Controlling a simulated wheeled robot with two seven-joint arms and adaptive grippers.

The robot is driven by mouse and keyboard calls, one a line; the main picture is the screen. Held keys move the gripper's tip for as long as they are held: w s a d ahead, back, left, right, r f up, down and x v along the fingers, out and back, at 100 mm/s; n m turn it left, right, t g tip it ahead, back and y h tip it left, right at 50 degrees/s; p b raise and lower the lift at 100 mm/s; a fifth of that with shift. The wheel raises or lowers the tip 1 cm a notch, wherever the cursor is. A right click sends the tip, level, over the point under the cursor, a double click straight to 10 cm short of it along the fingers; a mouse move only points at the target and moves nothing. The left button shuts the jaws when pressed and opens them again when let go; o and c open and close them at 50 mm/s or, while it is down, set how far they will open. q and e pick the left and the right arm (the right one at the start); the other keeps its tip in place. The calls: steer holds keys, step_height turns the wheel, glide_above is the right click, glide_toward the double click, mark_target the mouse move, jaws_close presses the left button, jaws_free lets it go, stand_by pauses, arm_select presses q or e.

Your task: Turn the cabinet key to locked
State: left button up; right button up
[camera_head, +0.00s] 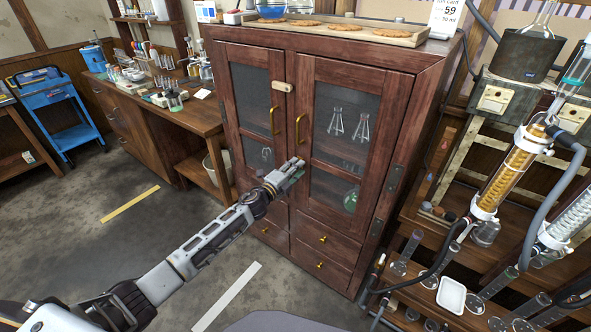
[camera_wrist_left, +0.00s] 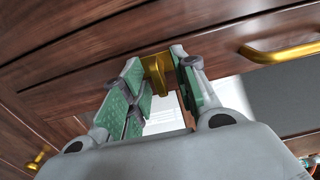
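The cabinet (camera_head: 305,150) is dark red wood with two glazed doors, and stands in the middle of the head view. The brass cabinet key (camera_wrist_left: 157,72) sticks out of the door wood in the left wrist view. My left gripper (camera_head: 297,164) reaches up to the doors' meeting edge, below the brass handles. In the left wrist view the fingertips of my left gripper (camera_wrist_left: 160,60) lie on either side of the key's head and appear to touch it. The gripper hides the key in the head view. My right gripper is not in view.
A brass door handle (camera_wrist_left: 280,50) is close to the right of the fingers. Glass apparatus (camera_head: 505,170) stands to the right of the cabinet. Open floor (camera_head: 170,240) lies to the left.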

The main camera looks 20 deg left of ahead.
arm_select(q)
steer(key=v, duration=1.2)
stand_by(0.9)
stand_by(0.4)
